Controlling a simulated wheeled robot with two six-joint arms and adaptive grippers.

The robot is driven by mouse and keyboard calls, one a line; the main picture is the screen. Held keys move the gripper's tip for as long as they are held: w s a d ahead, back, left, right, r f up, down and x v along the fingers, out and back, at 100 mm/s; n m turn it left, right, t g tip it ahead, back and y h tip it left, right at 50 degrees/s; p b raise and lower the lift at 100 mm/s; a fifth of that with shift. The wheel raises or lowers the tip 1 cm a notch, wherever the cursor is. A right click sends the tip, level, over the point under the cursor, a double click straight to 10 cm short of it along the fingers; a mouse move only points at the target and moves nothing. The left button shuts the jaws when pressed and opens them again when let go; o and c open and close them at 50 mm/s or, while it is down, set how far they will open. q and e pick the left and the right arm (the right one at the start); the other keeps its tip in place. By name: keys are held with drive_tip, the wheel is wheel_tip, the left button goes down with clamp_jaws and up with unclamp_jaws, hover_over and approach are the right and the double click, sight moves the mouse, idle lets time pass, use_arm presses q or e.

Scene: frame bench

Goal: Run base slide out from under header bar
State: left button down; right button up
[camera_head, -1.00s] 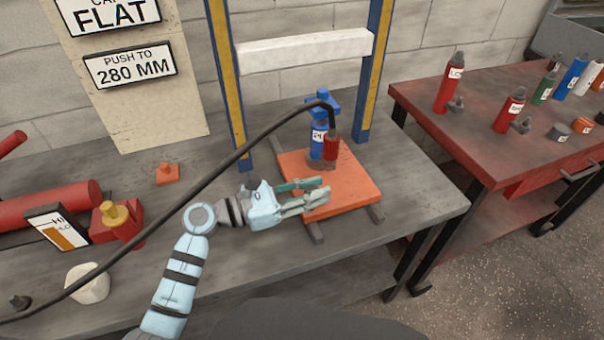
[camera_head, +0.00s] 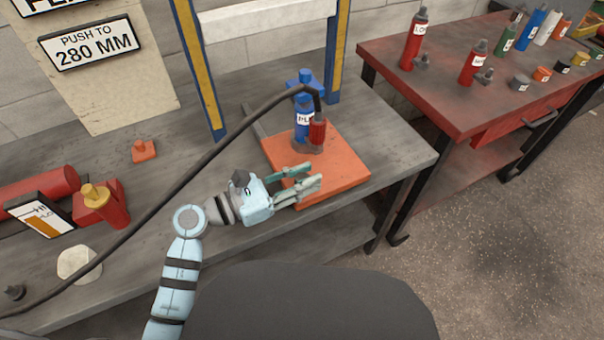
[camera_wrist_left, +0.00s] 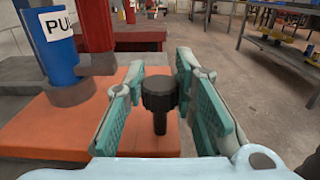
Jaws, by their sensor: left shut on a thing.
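The base slide is an orange plate (camera_head: 345,172) on the bench, carrying a blue cylinder (camera_head: 304,128) and a red cylinder (camera_head: 317,133), both upright. It lies in front of the blue-and-yellow posts, its front side near the bench's front edge. The white header bar (camera_head: 268,20) spans the posts above and behind. My left gripper (camera_head: 308,178) is at the plate's front left, its fingers on either side of a black knob (camera_wrist_left: 158,94), shut on it. The plate (camera_wrist_left: 125,103) also shows in the left wrist view. My right gripper is not in view.
A black hose (camera_head: 205,162) runs from the red cylinder across the bench to the lower left. A dark rail (camera_head: 254,120) shows behind the plate. A red side bench (camera_head: 450,95) with bottles stands right, across a gap. A red clamp (camera_head: 101,205) lies left.

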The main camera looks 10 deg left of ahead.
use_arm(q)
drive_tip(key=c, duration=1.3)
unclamp_jaws()
drive_tip(key=v, duration=1.2)
